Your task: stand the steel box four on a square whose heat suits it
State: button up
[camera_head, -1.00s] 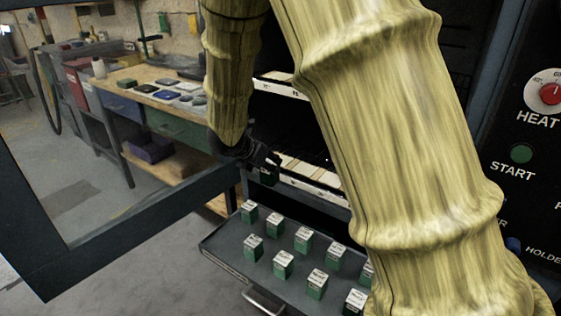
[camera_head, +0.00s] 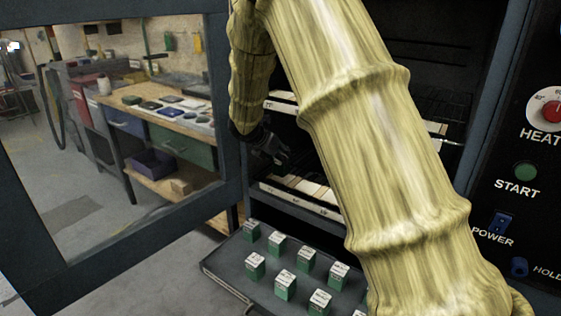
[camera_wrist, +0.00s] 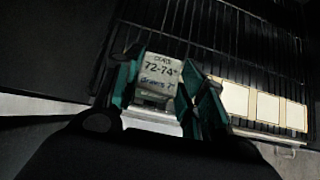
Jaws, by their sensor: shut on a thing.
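My gripper (camera_head: 276,157) is at the left part of the open oven chamber, above the lower shelf. In the wrist view my gripper (camera_wrist: 163,85) is shut on a small box (camera_wrist: 158,76), with a green-padded finger on each side. The box's pale label reads "72-74°" with smaller lettering that is hard to read. Cream squares (camera_wrist: 268,107) lie in a row along a dark wire rack, to the right of the held box. In the head view, cream squares (camera_head: 308,187) show on the lower shelf. My arm hides much of the chamber.
A pulled-out tray (camera_head: 222,272) below the oven carries several green boxes with white labelled tops. The glazed oven door (camera_head: 150,224) stands open at left. The control panel (camera_head: 500,210) is at right. A workbench (camera_head: 150,108) stands behind the door.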

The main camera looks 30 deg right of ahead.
jog(key=shift+w+d+f, duration=0.2)
jog(key=shift+w+d, duration=0.95)
jog(key=shift+w, duration=0.05)
notch_tip(320, 180, down, 3)
jog(key=shift+f+b, duration=0.2)
jog(key=shift+b, duration=0.3)
jog(key=o, duration=1.3)
jog(key=shift+o, duration=0.2)
jog(key=shift+a+r, duration=0.1)
jog(key=p+v, duration=0.1)
jog(key=v, duration=1.1)
jog(key=shift+p, duration=0.35)
